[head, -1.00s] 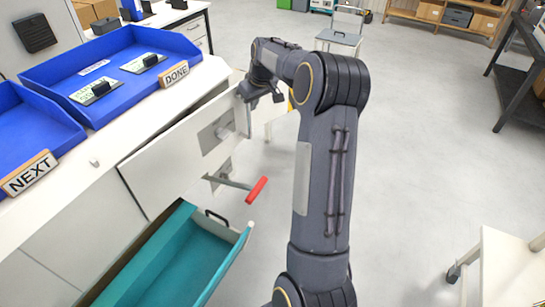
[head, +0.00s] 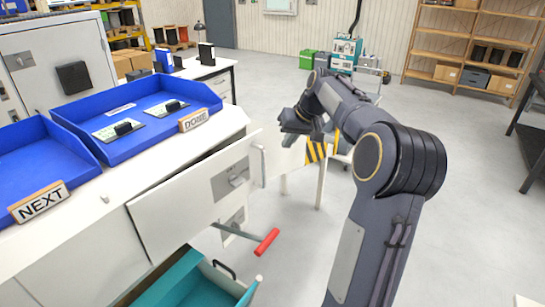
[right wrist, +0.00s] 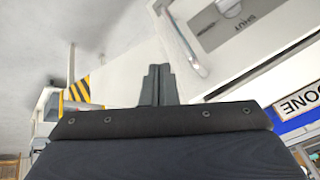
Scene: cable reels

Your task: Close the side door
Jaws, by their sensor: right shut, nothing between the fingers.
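The side door appears to be the white panel (head: 170,205) on the front of the white cabinet. It carries a grey latch plate (head: 230,181) and an upright handle at its right edge (head: 263,160). It stands ajar, with a dark gap along its top. The right wrist view shows the handle (right wrist: 188,45) and a plate marked SHUT (right wrist: 235,22). My right gripper (head: 289,140) is just beyond the door's free edge, apart from the handle. Its fingers (right wrist: 158,72) are shut and empty. My left gripper is not in view.
A teal drawer (head: 185,285) stands open below the door, and a red-gripped lever (head: 267,242) sticks out near it. Blue trays (head: 140,125) sit on the cabinet top. A black-and-yellow striped piece (head: 318,150) is behind my gripper. The floor to the right is clear.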

